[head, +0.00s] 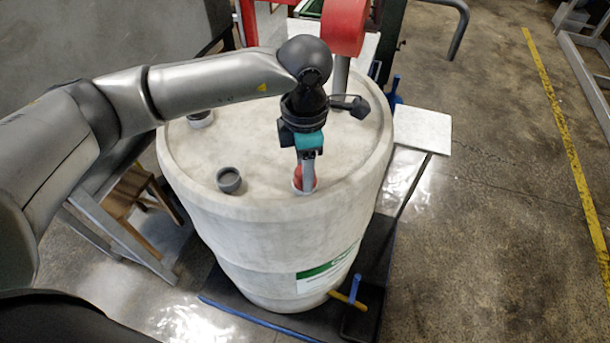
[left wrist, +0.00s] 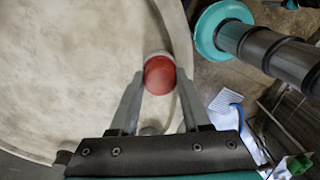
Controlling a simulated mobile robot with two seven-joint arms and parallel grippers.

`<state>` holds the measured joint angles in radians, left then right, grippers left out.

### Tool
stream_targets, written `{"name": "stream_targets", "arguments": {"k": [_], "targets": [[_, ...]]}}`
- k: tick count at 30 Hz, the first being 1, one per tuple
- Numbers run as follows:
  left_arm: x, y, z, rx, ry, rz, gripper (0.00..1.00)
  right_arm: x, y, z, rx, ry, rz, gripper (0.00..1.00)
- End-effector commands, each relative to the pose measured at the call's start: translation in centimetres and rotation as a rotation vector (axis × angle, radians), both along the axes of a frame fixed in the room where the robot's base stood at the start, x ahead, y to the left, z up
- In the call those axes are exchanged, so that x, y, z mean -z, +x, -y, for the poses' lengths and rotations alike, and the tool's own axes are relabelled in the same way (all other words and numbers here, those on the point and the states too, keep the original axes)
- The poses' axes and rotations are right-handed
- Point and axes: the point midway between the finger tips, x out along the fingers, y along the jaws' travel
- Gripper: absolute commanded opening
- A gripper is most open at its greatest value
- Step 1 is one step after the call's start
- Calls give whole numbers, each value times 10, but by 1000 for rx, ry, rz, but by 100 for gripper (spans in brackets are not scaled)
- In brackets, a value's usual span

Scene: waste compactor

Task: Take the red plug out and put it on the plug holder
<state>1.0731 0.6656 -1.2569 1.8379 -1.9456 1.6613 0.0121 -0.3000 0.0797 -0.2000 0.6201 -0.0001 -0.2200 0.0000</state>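The red plug (head: 307,178) sits at the near right of the top of a large whitish drum (head: 250,140), with a pale ring around its base. My left gripper (head: 305,178) reaches down over it from above. In the left wrist view, the two grey fingers stand on either side of the round red plug (left wrist: 160,75), at or very near its sides. I cannot tell whether they press on it. A small dark grey cup-like fitting (head: 229,180) stands on the drum top to the left; I cannot tell whether it is the plug holder. My right gripper is not in view.
A red cylindrical part on a post (head: 345,25) rises behind the drum. A white plate on a post (head: 422,130) stands to its right. Another fitting (head: 200,118) is at the drum's back left.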

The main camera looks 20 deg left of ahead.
Motion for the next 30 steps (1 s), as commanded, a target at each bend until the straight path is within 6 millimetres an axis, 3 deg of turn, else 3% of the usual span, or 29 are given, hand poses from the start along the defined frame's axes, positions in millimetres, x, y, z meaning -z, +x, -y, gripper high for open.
{"name": "stream_targets", "arguments": {"k": [1, 12, 19, 30], "targets": [[0, 0, 0, 0, 0, 0, 40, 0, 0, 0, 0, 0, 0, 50], [0, 0, 0, 0, 0, 0, 0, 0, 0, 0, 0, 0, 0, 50], [0, 0, 0, -39, 0, 0, 0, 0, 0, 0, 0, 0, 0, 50], [0, 0, 0, -415, 0, -1, 0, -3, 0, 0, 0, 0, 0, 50]]}}
